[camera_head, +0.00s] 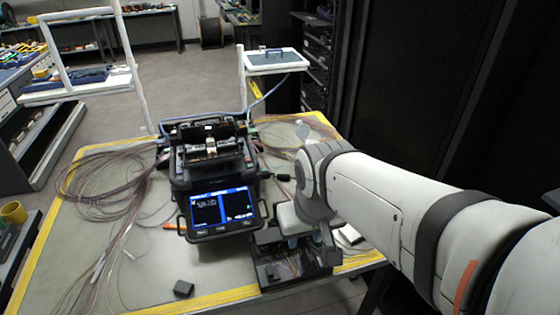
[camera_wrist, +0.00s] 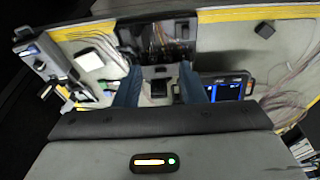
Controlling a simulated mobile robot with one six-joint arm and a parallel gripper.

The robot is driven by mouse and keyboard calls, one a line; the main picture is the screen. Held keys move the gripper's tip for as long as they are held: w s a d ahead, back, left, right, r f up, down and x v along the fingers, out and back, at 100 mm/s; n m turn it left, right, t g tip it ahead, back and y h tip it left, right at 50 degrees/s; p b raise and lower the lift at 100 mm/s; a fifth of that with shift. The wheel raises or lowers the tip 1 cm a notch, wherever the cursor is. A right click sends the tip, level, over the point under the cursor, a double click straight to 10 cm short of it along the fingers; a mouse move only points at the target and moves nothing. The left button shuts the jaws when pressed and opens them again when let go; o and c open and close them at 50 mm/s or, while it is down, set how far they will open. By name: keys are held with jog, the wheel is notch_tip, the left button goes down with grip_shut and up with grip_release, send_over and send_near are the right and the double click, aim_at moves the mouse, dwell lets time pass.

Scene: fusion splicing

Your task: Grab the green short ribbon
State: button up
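I cannot pick out the green short ribbon with certainty in either view. Thin coloured strands lie in a black tray (camera_head: 268,272) at the front edge of the table, too small to tell apart. The tray also shows in the wrist view (camera_wrist: 172,72), beyond my fingertips. In the head view my gripper hangs over the tray's back part, and my arm hides part of that area.
The fusion splicer (camera_head: 212,165) with its lit screen (camera_head: 222,208) stands left of the tray. Bundles of loose fibre (camera_head: 105,185) lie at the table's left. A small black block (camera_head: 183,289) sits near the front edge. A white stand (camera_head: 275,66) rises behind.

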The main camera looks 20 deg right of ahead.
jog(key=w+d+f+n+g+b, duration=0.1)
jog(key=w+d+f+n, duration=0.1)
jog(key=w+d+n, duration=0.3)
jog(key=w+d+f+n+b, duration=0.1)
jog(key=w+d+f+n, duration=0.15)
jog(key=w, duration=0.55)
jog(key=w+d+f+n+g+b, duration=0.1)
jog(key=w+d+f+n+b, duration=0.1)
jog(key=w+d+n, duration=0.3)
jog(key=w+d+f+n, duration=0.2)
jog(key=f, duration=0.3)
jog(key=w+d+f+n, duration=0.1)
jog(key=w+f+n, duration=0.1)
jog(key=f, duration=0.3)
jog(key=w+d+f+n, duration=0.2)
jog(key=w+f, duration=0.2)
jog(key=f, duration=0.2)
jog(key=shift+d+g+b, duration=0.3)
jog(key=shift+d, duration=0.05)
jog(key=shift+f, duration=0.55)
jog(key=shift+c, duration=0.5)
grip_shut()
